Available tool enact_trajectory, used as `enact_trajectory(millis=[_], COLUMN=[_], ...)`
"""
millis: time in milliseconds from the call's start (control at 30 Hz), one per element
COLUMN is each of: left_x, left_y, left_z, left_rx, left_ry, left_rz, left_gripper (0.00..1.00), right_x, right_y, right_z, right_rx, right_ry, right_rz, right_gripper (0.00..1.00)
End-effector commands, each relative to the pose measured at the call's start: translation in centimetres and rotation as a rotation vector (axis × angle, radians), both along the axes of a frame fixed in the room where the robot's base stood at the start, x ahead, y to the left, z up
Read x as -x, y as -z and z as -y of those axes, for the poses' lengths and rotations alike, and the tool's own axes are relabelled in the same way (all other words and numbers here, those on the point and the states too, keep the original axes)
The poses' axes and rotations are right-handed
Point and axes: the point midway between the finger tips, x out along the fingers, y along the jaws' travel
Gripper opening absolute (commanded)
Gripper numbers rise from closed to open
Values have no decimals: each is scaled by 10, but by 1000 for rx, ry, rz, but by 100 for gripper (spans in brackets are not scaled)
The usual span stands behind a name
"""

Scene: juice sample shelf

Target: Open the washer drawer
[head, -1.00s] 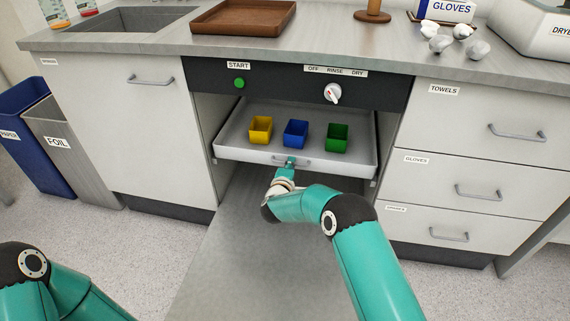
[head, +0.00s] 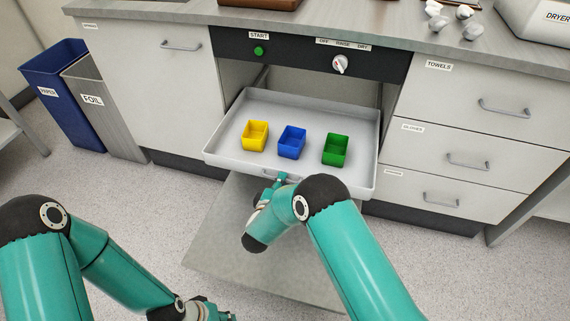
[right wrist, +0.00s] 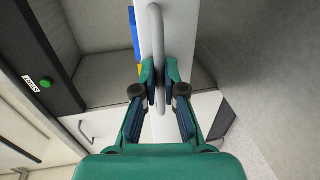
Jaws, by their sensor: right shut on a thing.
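The washer drawer (head: 225,152) is a pale grey tray pulled out from under the black control panel. It holds a yellow bin (head: 255,136), a blue bin (head: 291,142) and a green bin (head: 335,150) in a row. My right gripper (head: 276,180) is at the drawer's front, shut on its handle. In the right wrist view the fingers (right wrist: 160,85) close around the grey bar handle (right wrist: 155,30). My left arm is at the lower left of the head view; its gripper (head: 215,312) is partly cut off at the bottom edge, so its fingers are unclear.
The washer door (head: 235,240) lies folded down below the drawer. The black panel has a green start button (head: 258,51) and a white dial (head: 340,65). Closed drawers (head: 465,115) stand to the right, and paper and foil bins (head: 100,105) to the left.

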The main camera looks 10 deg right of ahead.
Motion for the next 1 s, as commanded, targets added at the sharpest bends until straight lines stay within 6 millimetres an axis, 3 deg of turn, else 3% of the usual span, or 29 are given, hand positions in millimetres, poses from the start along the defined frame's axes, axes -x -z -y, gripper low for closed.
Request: enact_trajectory(millis=[200,400,933,1000], left_x=[0,0,0,0], left_y=[-15,-20,-22,-22], left_z=[0,0,0,0], left_rx=[0,0,0,0], left_ry=[0,0,0,0], left_rz=[0,0,0,0], left_gripper=[33,33,33,33], right_x=[41,63,72,71], right_y=[2,3,4,4], right_z=[-24,-36,-42,-42], right_rx=[3,3,2,2], right_ry=[-5,-5,-6,-6], right_rz=[-11,-10,-10,-11], right_gripper=[0,0,0,19])
